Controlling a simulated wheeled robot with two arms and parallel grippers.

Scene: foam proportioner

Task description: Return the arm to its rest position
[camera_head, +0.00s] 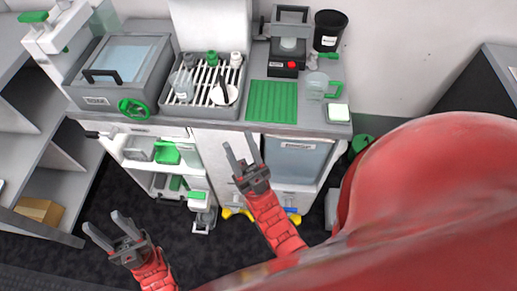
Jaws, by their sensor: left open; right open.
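My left gripper (102,221) is at the lower left, its two grey fingers apart and nothing between them. It hangs over the dark floor, in front of the cabinet and clear of it in the picture. My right gripper (239,143) is near the middle, its fingers apart and empty. Its fingertips overlap the cabinet front just below the counter edge in the picture; I cannot tell the gap in depth. Both red arms reach up from the bottom, and a large red part of my body hides the right side.
The grey counter (220,125) holds a lidded basin (120,62), a slatted rack (205,98) with small vessels, a green mat (272,101), a clear jug (316,86) and a black bin (328,30). Open drawers (155,152) stick out below. Shelves (35,140) stand left. Dark floor (90,200) is open.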

